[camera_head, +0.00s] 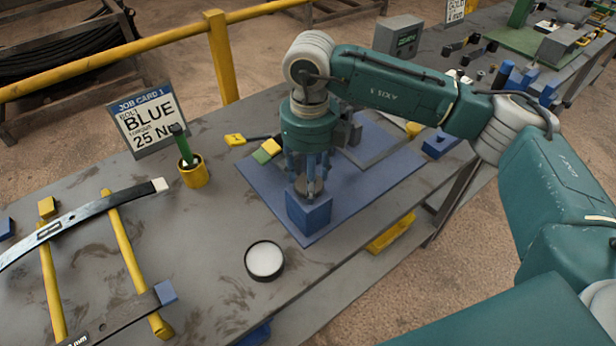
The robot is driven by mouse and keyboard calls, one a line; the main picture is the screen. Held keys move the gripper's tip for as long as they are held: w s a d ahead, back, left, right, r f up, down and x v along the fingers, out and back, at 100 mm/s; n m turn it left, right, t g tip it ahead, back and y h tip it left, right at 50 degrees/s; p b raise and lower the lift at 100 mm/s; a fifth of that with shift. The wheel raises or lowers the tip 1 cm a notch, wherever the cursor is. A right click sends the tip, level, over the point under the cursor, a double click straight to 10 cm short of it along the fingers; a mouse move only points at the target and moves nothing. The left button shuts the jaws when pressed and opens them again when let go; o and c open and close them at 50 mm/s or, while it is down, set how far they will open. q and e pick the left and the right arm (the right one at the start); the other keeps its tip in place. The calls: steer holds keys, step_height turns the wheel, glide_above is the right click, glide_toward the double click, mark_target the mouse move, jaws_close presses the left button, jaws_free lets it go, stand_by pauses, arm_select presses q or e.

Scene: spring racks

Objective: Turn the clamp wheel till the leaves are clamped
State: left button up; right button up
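My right gripper (309,176) points straight down from the arm that comes in from the right. Its blue fingers are at a small round brown-grey wheel (309,188) on top of a blue block (308,214). I cannot tell whether the fingers grip the wheel or only stand around it. The block stands near the front of a blue mat (262,194) on the bench. A long dark curved leaf (85,215) lies across two yellow bars at the left, and another dark leaf (118,322) lies nearer. I cannot make out leaves under the wheel. My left gripper is not in view.
A job card (145,122) reading "BLUE 25 Nm" stands behind a yellow cup (194,173) holding a green-handled tool. A round white-topped dish (264,261) sits on the bench (215,225) in front. Yellow and green pieces lie behind the gripper. A yellow rail (222,60) runs behind.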

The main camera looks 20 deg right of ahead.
steer(key=o, duration=1.1)
steer(key=shift+s+d+f, duration=0.15)
steer(key=shift+s+f, duration=0.15)
steer(key=shift+s, duration=0.1)
steer(key=shift+o, duration=0.2)
steer(key=shift+r, duration=0.2)
steer(key=shift+w+r, duration=0.15)
steer(key=shift+r, duration=0.35)
step_height(320, 180, up, 11)
